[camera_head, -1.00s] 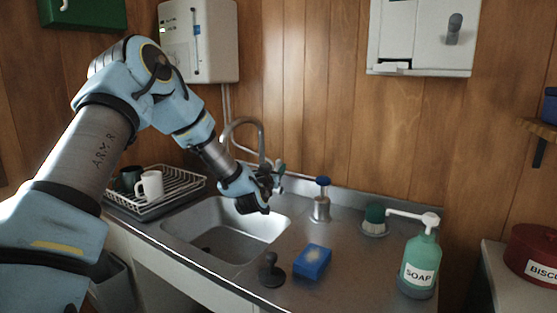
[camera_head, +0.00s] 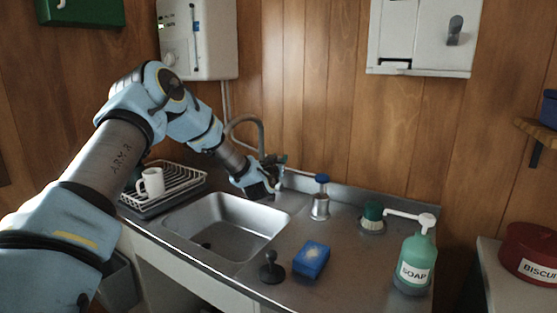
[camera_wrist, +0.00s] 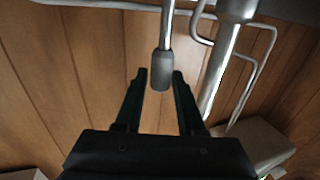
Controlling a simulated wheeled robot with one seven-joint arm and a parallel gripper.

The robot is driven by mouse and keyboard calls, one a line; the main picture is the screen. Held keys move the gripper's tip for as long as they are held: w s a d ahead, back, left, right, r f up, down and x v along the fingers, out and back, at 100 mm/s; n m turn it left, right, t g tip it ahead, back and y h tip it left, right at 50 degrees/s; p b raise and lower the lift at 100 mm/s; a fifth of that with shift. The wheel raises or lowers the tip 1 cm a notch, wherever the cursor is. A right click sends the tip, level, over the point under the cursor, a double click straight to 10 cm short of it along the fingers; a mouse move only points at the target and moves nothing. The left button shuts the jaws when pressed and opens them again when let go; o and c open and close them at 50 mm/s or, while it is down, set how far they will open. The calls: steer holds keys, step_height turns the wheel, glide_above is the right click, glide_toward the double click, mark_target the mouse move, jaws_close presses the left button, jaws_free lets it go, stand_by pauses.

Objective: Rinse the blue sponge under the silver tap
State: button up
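The blue sponge (camera_head: 312,258) lies on the steel counter, right of the sink basin (camera_head: 236,222), away from my gripper. The silver tap (camera_head: 262,138) has a curved spout and stands behind the basin, partly hidden by my arm. My gripper (camera_head: 276,178) is at the tap, above the basin's back edge. In the wrist view my gripper (camera_wrist: 160,85) has its two dark fingers apart. A silver lever with a grey grip (camera_wrist: 161,70) points between the fingertips; I cannot tell whether they touch it. A thicker silver pipe (camera_wrist: 222,65) runs to its right.
A blue-topped metal dispenser (camera_head: 320,200), green-topped brush (camera_head: 373,216) and soap bottle (camera_head: 416,262) stand right of the basin. A black knobbed plug (camera_head: 271,270) sits by the front edge. A dish rack (camera_head: 180,184) with a white mug (camera_head: 152,182) is left.

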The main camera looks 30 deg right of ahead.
jaws_close()
stand_by(1.0)
